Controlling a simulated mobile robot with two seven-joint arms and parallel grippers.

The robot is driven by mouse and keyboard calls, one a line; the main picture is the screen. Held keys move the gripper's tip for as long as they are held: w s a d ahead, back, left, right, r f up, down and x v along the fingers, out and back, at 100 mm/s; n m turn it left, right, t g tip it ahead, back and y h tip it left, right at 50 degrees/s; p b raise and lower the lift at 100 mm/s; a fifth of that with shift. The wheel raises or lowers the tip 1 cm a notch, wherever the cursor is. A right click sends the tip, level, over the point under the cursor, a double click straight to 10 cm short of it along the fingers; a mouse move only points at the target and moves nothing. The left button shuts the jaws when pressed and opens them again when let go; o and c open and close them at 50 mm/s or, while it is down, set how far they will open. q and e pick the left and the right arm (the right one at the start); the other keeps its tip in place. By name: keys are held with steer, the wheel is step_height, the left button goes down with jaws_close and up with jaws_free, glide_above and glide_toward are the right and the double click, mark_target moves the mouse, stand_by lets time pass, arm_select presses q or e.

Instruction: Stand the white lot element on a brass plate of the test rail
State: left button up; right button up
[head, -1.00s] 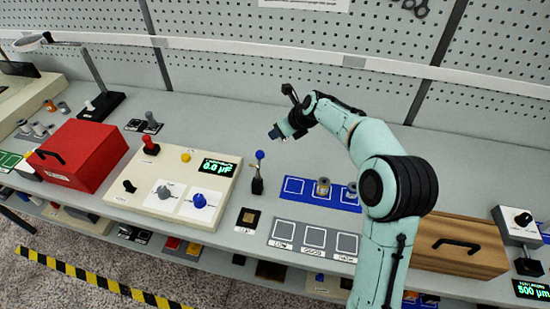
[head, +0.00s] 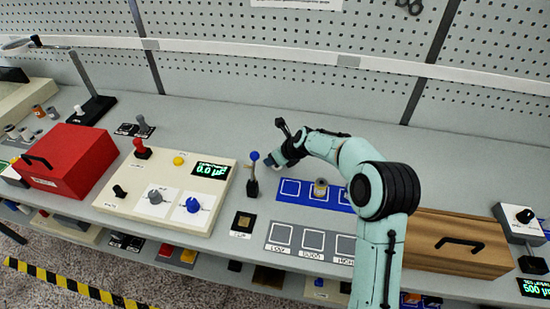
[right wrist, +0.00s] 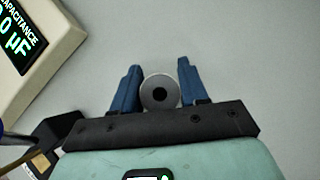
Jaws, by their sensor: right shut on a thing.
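I cannot tell for sure that the held element is the white lot element. A small dark plate with a brass-coloured square (head: 243,222) lies in front of the lever; I cannot tell whether it belongs to the test rail. My left gripper is not in view.
The blue-knobbed lever (head: 253,172) stands close to the gripper. A grey three-square tray (head: 281,236) lies in front. The cream capacitance console (head: 140,200) and red box (head: 65,157) are left, a wooden box (head: 455,245) right.

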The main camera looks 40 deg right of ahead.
steer(key=o, duration=0.7)
steer(key=shift+f, duration=0.15)
steer(key=o, duration=0.4)
steer(key=shift+o, duration=0.2)
